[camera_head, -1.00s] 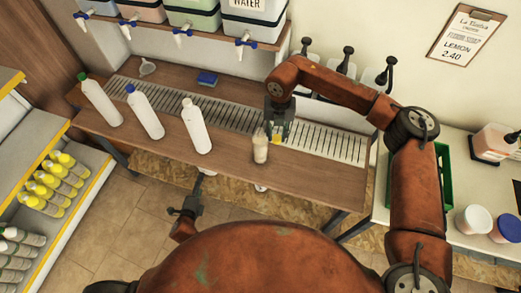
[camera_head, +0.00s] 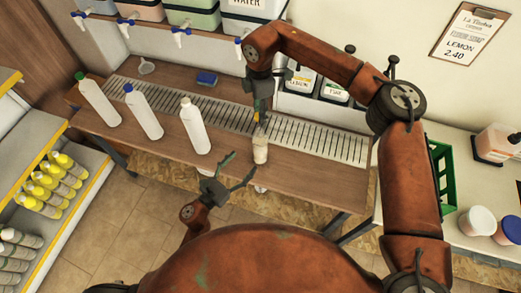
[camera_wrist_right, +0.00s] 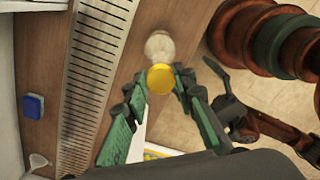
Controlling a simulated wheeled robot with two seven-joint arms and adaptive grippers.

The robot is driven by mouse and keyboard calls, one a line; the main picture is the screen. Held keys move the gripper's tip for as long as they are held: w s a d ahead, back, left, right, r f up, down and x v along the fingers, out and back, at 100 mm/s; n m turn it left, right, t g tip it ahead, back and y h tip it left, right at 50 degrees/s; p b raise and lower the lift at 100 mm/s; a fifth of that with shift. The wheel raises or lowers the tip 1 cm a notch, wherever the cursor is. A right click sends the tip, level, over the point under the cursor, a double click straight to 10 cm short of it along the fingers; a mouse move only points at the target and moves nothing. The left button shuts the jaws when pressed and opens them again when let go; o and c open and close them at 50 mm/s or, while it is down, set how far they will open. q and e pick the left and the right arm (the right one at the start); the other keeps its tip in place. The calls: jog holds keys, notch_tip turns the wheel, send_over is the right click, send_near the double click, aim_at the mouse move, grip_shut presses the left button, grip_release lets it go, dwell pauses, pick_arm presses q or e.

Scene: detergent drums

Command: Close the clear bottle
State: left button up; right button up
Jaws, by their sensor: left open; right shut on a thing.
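The clear bottle (camera_head: 260,150) stands upright near the front edge of the wooden counter, its top uncovered in the head view. In the right wrist view the bottle (camera_wrist_right: 158,45) lies just beyond the yellow cap (camera_wrist_right: 160,78), which overlaps its near end. My right gripper (camera_head: 259,112) is shut on the yellow cap (camera_head: 257,116) and holds it above and slightly behind the bottle. My left gripper (camera_head: 239,168) is open in front of the counter, its fingers spread just left of and below the bottle, not gripping it.
A white bottle without a coloured cap (camera_head: 195,128), a blue-capped bottle (camera_head: 145,113) and a green-capped bottle (camera_head: 99,101) stand to the left. A metal drip grate (camera_head: 310,138) runs behind. A blue sponge (camera_head: 207,78) lies at the back. The counter right of the bottle is clear.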

aim_at(261, 143)
pick_arm(q)
jog(key=shift+w, duration=0.1)
jog(key=x, duration=1.2)
jog(key=shift+c, duration=0.4)
jog(key=c, duration=1.7)
pick_arm(e)
jog(key=shift+d+f, duration=0.1)
jog(key=shift+f, duration=2.4)
jog(key=shift+f, duration=0.9)
pick_arm(q)
grip_shut()
pick_arm(e)
jog(key=shift+f, duration=0.55)
